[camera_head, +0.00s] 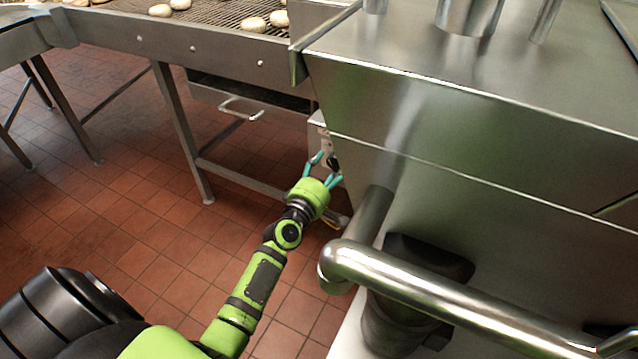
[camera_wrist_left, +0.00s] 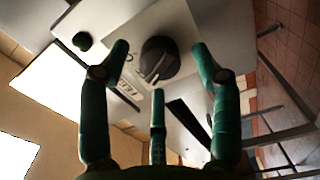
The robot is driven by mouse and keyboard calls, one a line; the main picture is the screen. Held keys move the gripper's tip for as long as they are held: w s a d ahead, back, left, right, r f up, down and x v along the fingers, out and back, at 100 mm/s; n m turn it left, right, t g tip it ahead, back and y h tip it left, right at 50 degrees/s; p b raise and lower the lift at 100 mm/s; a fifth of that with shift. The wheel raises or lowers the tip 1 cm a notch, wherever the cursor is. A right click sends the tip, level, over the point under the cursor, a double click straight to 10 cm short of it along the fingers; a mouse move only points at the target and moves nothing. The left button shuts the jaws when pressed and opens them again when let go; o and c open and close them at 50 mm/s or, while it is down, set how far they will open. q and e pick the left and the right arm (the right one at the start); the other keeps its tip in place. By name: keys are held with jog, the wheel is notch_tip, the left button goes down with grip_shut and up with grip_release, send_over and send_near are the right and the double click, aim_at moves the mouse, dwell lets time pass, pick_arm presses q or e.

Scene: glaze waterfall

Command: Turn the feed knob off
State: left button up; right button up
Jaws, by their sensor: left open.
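The feed knob (camera_wrist_left: 159,60) is a dark round knob with a pale mark, on a light panel (camera_wrist_left: 190,20) in the left wrist view. It also shows small and dark in the head view (camera_head: 333,162), on a box at the corner of the steel machine. My left gripper (camera_head: 328,168) has teal fingers and is open in front of the knob. In the left wrist view its fingers spread to either side of and below the knob. I cannot tell whether any finger touches it. My right gripper is not in view.
A smaller black knob or button (camera_wrist_left: 82,41) sits on the same panel. A steel hood (camera_head: 450,110) and a thick handrail (camera_head: 450,290) fill the right of the head view. A conveyor (camera_head: 190,50) carries pale buns (camera_head: 253,24). Tiled floor (camera_head: 130,200) is open at left.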

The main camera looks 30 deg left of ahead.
pick_arm(q)
jog(key=s, duration=1)
jog(key=shift+s+d, duration=0.3)
jog(key=shift+d, duration=0.05)
